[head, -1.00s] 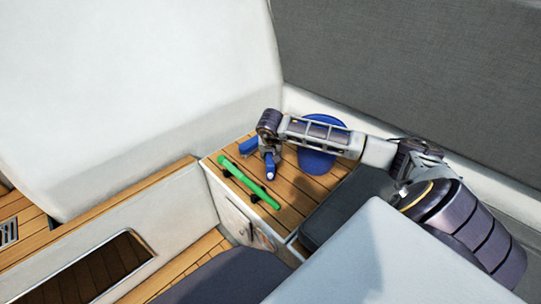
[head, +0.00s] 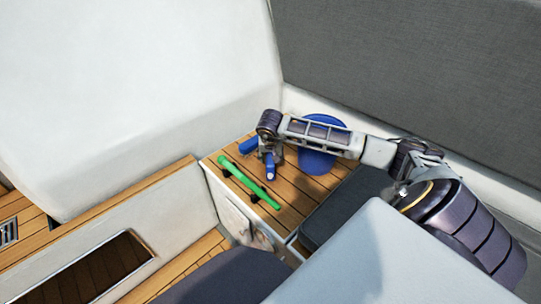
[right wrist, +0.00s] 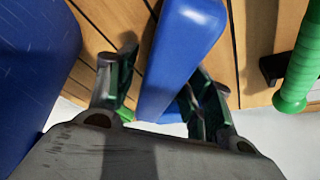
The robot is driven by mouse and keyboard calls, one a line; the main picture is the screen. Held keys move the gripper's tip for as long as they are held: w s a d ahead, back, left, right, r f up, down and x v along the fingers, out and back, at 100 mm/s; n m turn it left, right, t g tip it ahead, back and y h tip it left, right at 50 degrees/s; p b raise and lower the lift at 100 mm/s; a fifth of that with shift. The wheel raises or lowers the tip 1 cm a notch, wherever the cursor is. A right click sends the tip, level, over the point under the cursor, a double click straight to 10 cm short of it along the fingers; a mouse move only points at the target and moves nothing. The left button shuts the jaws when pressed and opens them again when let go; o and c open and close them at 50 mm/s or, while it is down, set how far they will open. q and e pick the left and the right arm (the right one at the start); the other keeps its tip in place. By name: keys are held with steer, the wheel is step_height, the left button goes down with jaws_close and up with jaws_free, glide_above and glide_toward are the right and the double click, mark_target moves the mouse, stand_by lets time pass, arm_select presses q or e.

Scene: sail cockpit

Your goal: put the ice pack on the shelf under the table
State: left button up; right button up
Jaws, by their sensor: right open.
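A blue block (right wrist: 182,48) with rounded edges, which looks like the ice pack, lies on the slatted wooden top (head: 292,208). My right gripper (right wrist: 160,75) is open, with one finger on each side of the block; I cannot tell whether either finger touches it. In the head view the right gripper (head: 269,157) is low over the far left of the wooden top, and blue shows below it and to its left. The arm partly hides the block there. My left gripper is out of view. I cannot make out the shelf under the table.
A green handle-like bar (head: 250,183) with black brackets lies left of the gripper. A larger rounded blue object (head: 318,160) stands to its right. A dark cushion (head: 335,215) sits nearer.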

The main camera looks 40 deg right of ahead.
steer(key=shift+s+a+r, duration=0.15)
steer(key=shift+r, duration=0.5)
steer(key=p+v, duration=0.1)
steer(key=v, duration=0.3)
steer(key=shift+s+r+p, duration=0.1)
steer(key=shift+r+p, duration=0.2)
steer(key=shift+r, duration=0.1)
steer(key=p+v, duration=0.1)
steer(key=v, duration=0.3)
steer(key=shift+a+r, duration=0.15)
steer(key=shift+r, duration=0.1)
steer(key=shift+v, duration=0.75)
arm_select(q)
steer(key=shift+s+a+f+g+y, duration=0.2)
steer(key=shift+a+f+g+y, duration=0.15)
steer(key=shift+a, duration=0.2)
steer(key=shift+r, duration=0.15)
